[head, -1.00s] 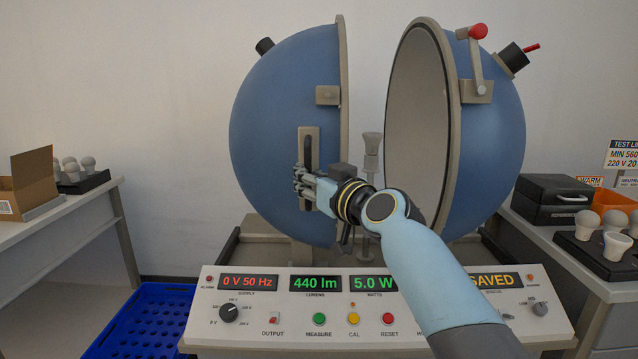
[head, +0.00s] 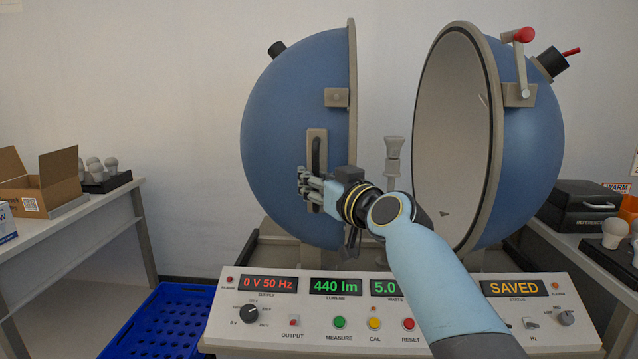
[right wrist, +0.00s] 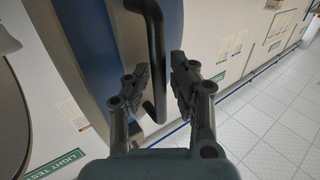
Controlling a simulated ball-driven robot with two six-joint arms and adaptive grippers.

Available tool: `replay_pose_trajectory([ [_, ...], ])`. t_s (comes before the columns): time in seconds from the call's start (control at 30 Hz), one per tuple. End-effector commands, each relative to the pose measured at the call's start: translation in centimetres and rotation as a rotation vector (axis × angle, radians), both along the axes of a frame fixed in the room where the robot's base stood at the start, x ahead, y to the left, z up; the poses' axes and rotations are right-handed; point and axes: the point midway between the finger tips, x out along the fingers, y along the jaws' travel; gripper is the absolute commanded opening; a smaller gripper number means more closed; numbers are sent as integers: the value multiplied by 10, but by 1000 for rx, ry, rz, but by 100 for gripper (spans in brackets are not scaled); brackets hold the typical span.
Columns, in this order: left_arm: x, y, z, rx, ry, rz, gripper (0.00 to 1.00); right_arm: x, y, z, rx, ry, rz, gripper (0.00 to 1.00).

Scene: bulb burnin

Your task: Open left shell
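The left shell (head: 285,130) is a blue half-sphere with a grey rim, standing apart from the right shell (head: 530,140). A dark vertical bar handle (head: 316,155) sits on a beige plate on it. My right gripper (head: 307,188) is at the lower part of this handle and hides some of it. In the right wrist view, my right gripper (right wrist: 158,80) has its fingers spread, with the handle (right wrist: 155,45) running between them; a gap shows. A pale lamp on its holder (head: 393,150) stands between the shells. My left gripper is not in view.
The control panel (head: 400,325) stands in front, reading 0 V 50 Hz, 440 lm and SAVED. A blue crate (head: 150,325) is on the floor at left. Side benches hold a cardboard box (head: 40,185), bulbs and a black case (head: 580,205). Wall space left of the shell is clear.

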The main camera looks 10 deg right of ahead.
Motion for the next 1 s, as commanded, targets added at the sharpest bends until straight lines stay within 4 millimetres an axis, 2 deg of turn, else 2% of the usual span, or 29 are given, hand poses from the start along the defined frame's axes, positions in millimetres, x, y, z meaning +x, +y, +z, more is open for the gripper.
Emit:
replay_pose_trajectory([
  [0.17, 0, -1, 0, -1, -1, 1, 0, -19, -6, -1, 0, 1, 0, 23],
  [0.4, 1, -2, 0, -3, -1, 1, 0, -70, -22, -1, -3, 2, -1, 23],
  [0.6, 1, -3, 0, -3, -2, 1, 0, -103, -32, -2, -2, 4, 0, 23],
  [0.77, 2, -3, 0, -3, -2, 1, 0, -113, -35, -1, 0, 3, 1, 23],
  [1.0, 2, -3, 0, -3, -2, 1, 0, -114, -36, -1, 0, 2, 1, 23],
])
